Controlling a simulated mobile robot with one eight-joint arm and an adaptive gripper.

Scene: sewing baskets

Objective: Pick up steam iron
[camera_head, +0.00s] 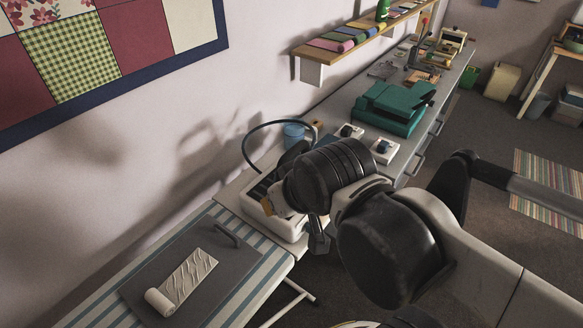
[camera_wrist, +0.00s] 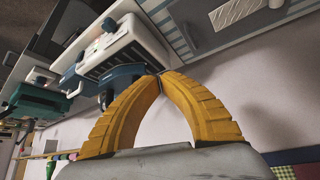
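A white steam station (camera_head: 290,232) stands at the end of the ironing surface, partly hidden behind my arm. It also shows in the wrist view (camera_wrist: 146,36). A dark blue part that looks like the steam iron (camera_wrist: 122,74) is at the station, just beyond my fingertips. In the head view my arm covers most of the iron. My gripper (camera_wrist: 159,73) has yellow fingers whose tips meet, with nothing clear between them. I cannot tell whether the tips touch the iron.
A striped ironing board (camera_head: 262,284) carries a grey mat (camera_head: 225,275) with a partly unrolled white roll (camera_head: 188,276). A dark hose (camera_head: 246,150) arches by the wall. A blue cup (camera_head: 294,133), white switch boxes (camera_head: 384,150) and a teal case (camera_head: 390,105) stand behind.

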